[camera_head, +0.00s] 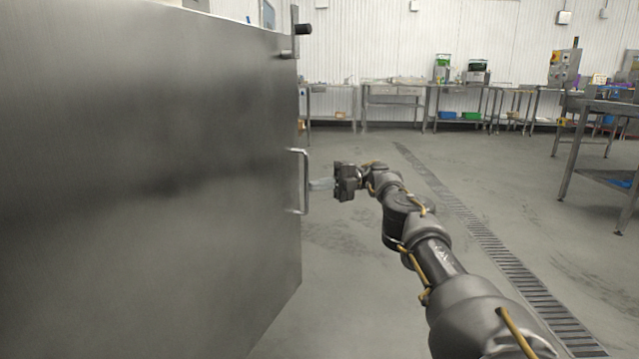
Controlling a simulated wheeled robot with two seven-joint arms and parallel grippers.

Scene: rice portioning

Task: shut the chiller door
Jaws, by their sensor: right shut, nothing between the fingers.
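The chiller door (160,190) is a large steel panel that fills the left half of the head view. It stands swung out, with its free edge near the middle of the picture. A vertical bar handle (306,182) is on that edge. My right gripper (321,185) is shut and empty, its fingertips pointing left just beside the handle. I cannot tell whether the fingertips touch the handle. My left gripper is not in view. The chiller opening is hidden.
A latch bracket (296,32) sticks up at the door's top corner. Steel tables (395,92) line the far white wall, and another table (600,105) stands at the right.

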